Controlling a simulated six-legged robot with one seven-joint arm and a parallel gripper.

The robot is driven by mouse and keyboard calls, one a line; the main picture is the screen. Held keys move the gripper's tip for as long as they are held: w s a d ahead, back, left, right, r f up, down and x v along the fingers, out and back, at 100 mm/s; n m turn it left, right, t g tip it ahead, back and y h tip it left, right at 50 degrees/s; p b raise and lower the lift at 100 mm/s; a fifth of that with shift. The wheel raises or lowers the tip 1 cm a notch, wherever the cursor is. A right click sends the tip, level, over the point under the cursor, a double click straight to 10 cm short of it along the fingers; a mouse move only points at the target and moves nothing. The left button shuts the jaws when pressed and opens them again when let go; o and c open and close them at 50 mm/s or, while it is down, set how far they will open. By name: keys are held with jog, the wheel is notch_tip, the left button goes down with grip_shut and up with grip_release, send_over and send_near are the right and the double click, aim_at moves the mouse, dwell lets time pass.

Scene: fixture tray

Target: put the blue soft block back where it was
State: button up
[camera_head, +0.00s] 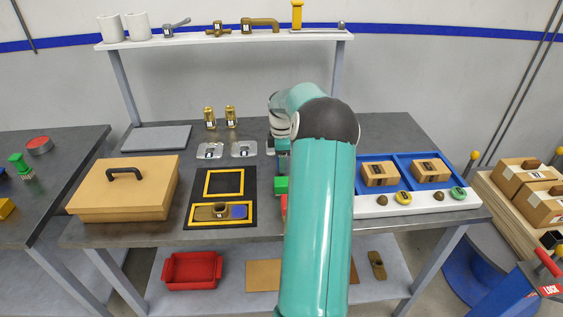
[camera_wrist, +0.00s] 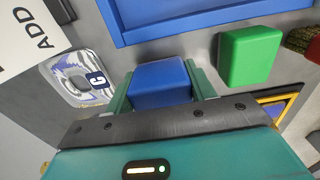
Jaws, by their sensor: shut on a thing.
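The blue soft block (camera_wrist: 160,84) sits between the two green fingers of my gripper (camera_wrist: 158,72) in the wrist view. The gripper is shut on it, with a finger against each side. In the head view my own arm hides most of the gripper (camera_head: 281,150), and the block cannot be made out clearly there. A green block (camera_wrist: 250,55) lies on the grey surface just right of the gripper in the wrist view, apart from it. It also shows in the head view (camera_head: 281,185), beside my arm.
A black fixture with yellow outlines (camera_head: 248,197) lies left of my arm. A lidded box (camera_head: 126,172) stands farther left. Blue trays holding boxes (camera_head: 403,160) stand on the right. A raised shelf (camera_head: 190,39) spans the back.

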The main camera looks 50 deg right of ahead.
jog(key=shift+f, duration=0.45)
jog(key=shift+f, duration=0.1)
jog(key=o, duration=1)
